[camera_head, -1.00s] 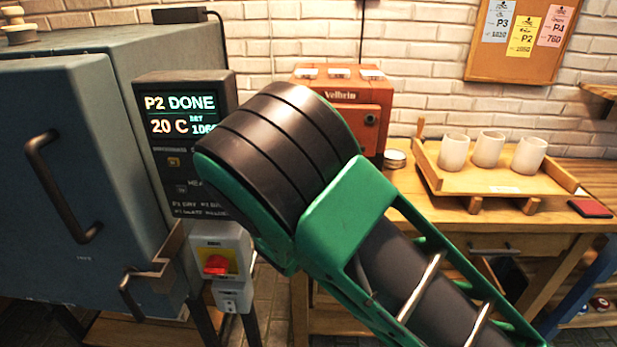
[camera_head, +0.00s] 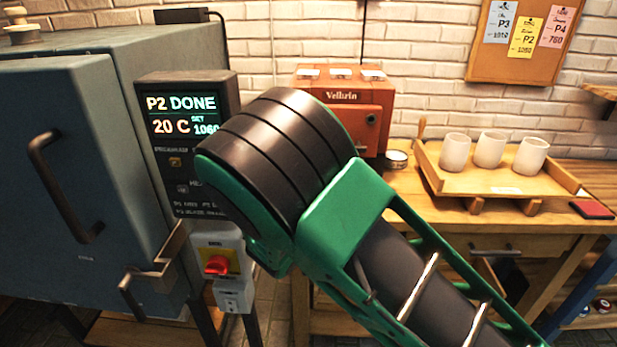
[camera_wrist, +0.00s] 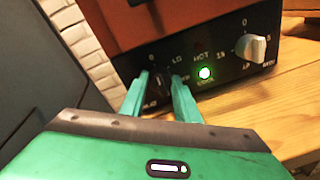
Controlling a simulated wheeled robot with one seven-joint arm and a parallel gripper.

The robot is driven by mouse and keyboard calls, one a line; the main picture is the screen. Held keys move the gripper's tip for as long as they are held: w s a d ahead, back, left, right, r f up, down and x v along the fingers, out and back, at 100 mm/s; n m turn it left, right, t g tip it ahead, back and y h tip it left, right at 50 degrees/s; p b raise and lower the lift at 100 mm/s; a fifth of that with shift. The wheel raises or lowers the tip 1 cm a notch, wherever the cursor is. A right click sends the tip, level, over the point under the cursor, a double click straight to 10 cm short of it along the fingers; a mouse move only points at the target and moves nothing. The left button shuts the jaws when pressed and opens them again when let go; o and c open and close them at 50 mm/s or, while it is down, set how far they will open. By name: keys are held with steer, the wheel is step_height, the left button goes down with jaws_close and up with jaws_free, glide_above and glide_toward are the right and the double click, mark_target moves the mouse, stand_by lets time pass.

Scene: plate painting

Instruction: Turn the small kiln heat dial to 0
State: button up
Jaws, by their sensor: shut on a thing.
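The small kiln (camera_head: 345,112) is an orange-red box on the wooden bench, behind my arm in the head view. In the wrist view its dark front panel (camera_wrist: 215,62) carries two dials. My gripper (camera_wrist: 160,82) is shut on the left dial, the heat dial (camera_wrist: 159,78), with one green finger on each side. The fingers hide most of this dial, and I cannot read its setting. Marks "0" and "LO" show around it. The pale right dial (camera_wrist: 250,47) is free of the gripper. My arm hides the dials in the head view.
A green lamp (camera_wrist: 205,73) is lit between the dials. A large blue-grey kiln (camera_head: 75,170) with a display reading "P2 DONE" stands at left. A wooden tray (camera_head: 470,190) with three white cups sits right of the small kiln.

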steer(key=shift+s+f, duration=0.1)
steer(key=shift+f, duration=0.2)
steer(key=o, duration=1)
steer(key=shift+o, duration=0.2)
steer(key=shift+r, duration=0.15)
steer(key=s, duration=1)
steer(key=shift+s+a+r, duration=0.25)
steer(key=shift+a+r, duration=0.15)
steer(key=shift+a, duration=0.05)
